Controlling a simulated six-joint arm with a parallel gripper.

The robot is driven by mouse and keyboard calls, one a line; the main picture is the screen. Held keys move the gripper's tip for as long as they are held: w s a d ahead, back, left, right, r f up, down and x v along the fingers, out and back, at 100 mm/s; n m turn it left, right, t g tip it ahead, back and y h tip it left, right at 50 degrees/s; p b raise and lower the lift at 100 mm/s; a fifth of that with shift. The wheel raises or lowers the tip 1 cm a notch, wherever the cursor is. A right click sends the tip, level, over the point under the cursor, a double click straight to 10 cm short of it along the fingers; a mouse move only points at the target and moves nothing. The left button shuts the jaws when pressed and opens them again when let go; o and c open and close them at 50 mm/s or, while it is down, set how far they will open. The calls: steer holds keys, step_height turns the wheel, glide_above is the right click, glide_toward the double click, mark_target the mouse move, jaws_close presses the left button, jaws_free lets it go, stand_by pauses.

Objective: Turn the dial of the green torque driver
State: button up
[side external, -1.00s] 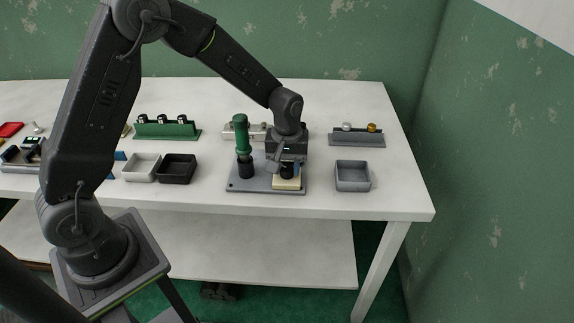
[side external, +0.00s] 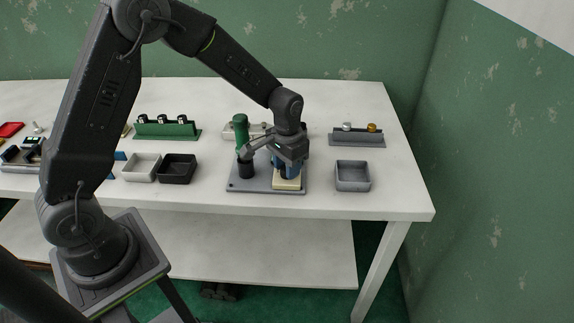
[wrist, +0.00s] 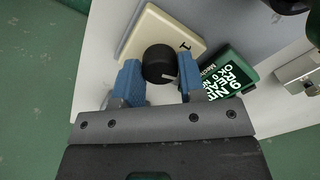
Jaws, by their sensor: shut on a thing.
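The green torque driver (side external: 240,132) stands upright with its black lower part on a grey base plate (side external: 234,186). A black round dial (wrist: 157,62) with a white pointer line sits on a cream block (wrist: 178,30) at the right of that plate; the cream block also shows in the side view (side external: 287,184). My gripper (wrist: 160,72) points down and its blue fingertips are shut on the black dial, one on each side. In the side view my gripper (side external: 287,170) hides most of the dial. A dark mark is on the block beside the dial.
A green panel with white text (wrist: 222,80) lies beside the block. A grey tray (side external: 353,178) stands to the right, a white tray (side external: 141,167) and a black tray (side external: 176,168) to the left. Racks stand behind: green (side external: 168,131) and grey (side external: 357,139).

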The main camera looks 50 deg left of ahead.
steer(key=shift+m, duration=1.2)
steer(key=o, duration=0.9)
step_height(320, 180, up, 14)
steer(key=shift+f, duration=0.1)
